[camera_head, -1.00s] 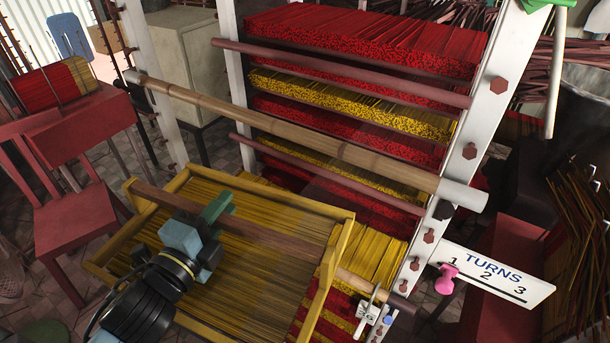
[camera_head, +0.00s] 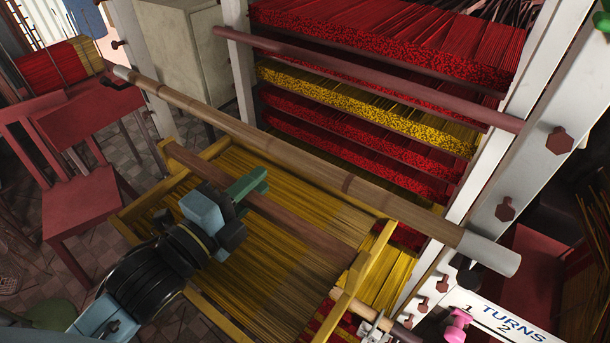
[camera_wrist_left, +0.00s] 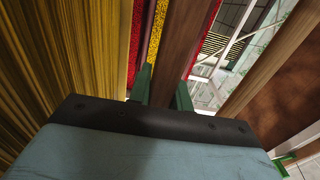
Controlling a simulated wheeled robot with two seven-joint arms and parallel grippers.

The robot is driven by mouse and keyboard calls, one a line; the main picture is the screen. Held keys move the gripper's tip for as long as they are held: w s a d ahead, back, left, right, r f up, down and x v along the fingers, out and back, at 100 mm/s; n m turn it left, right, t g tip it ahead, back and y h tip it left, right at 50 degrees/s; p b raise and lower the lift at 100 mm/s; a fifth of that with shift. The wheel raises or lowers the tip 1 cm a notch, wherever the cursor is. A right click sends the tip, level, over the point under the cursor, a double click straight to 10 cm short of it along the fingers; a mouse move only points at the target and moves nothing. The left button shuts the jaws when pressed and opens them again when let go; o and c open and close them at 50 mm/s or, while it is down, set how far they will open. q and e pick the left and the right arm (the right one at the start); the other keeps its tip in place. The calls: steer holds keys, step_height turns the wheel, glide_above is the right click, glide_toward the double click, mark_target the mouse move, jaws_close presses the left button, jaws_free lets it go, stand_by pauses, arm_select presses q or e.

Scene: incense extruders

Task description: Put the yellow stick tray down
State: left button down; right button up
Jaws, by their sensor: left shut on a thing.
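The yellow stick tray (camera_head: 372,262) is a yellow wooden frame full of yellow sticks, tilted in the head view at lower centre. A brown wooden bar (camera_head: 300,223) crosses it. My left gripper (camera_head: 248,184) is shut on this bar; the wrist view shows its green fingers (camera_wrist_left: 162,92) either side of the bar (camera_wrist_left: 178,50). The tray's far edge lies close under the bamboo pole (camera_head: 330,180) in the picture; I cannot tell whether they touch. What supports the tray underneath is hidden. My right gripper is not seen.
A white-post rack (camera_head: 480,165) behind holds red and yellow stick layers (camera_head: 370,105). A TURNS sign (camera_head: 510,322) with a pink peg (camera_head: 457,325) is at lower right. Red chairs (camera_head: 85,145) and a grey cabinet (camera_head: 190,50) stand left and back, with tiled floor between.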

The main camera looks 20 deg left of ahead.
arm_select(q)
steer(key=b+x, duration=0.4)
steer(key=x, duration=0.1)
steer(key=shift+f, duration=0.1)
glide_above(300, 175)
steer(key=w, duration=0.2)
step_height(300, 175, down, 6)
steer(key=shift+s+d+f+b, duration=0.1)
steer(key=shift+d+b, duration=0.05)
steer(key=shift+b, duration=0.15)
steer(key=shift+f, duration=0.2)
steer(key=shift+f, duration=0.2)
steer(key=c, duration=1.3)
jaws_free()
